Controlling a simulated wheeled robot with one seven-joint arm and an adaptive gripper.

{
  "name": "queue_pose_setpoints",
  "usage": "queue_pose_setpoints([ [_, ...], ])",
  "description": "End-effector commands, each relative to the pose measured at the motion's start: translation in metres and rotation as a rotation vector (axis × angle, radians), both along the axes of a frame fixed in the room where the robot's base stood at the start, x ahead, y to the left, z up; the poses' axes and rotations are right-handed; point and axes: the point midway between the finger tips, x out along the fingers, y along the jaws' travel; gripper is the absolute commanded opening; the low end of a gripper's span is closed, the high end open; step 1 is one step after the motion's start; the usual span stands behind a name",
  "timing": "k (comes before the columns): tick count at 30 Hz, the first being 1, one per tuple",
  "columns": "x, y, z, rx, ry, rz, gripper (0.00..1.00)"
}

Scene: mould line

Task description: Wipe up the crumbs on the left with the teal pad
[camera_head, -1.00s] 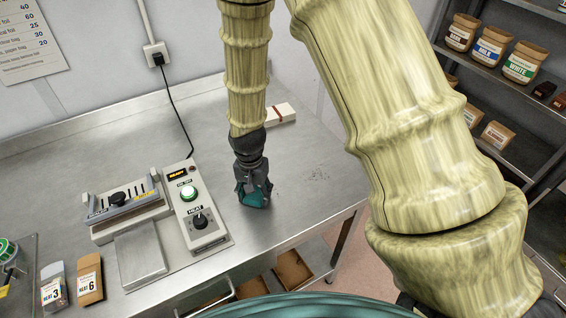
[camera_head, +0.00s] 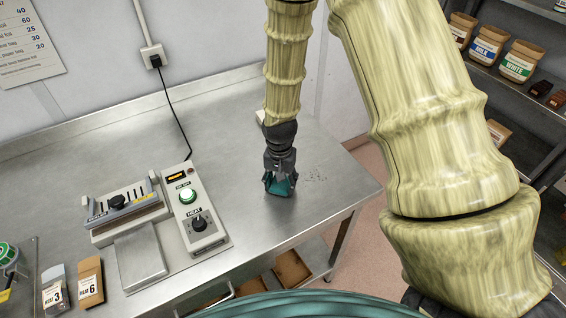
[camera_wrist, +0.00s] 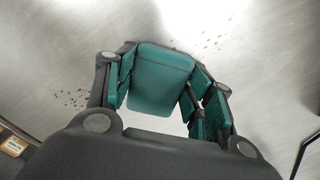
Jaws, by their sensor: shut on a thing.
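My gripper (camera_head: 281,184) points down over the right part of the steel bench and is shut on the teal pad (camera_head: 284,189). In the wrist view the teal pad (camera_wrist: 160,78) lies between my fingers. I cannot tell whether the pad touches the bench. A patch of dark crumbs (camera_head: 314,178) lies on the bench just right of my gripper in the head view. The wrist view shows two patches, crumbs at the left (camera_wrist: 70,97) and crumbs at the upper right (camera_wrist: 213,42), both apart from the pad.
The steel bench (camera_head: 240,115) ends close to the right of the crumbs. A control box (camera_head: 194,213) with a green button and a knob stands left of my gripper, beside a metal mould device (camera_head: 122,205).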

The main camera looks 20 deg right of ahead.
Motion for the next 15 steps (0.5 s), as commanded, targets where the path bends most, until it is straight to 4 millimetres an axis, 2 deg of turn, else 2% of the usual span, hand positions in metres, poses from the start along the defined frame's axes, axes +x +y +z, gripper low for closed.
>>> queue_pose_setpoints([
  [2, 0.001, -0.002, 0.005, 0.0, 0.0, 0.002, 0.3],
  [5, 0.001, -0.002, 0.029, 0.0, -0.003, 0.002, 0.3],
  [15, 0.0, -0.001, 0.057, 0.0, 0.0, 0.001, 0.3],
])
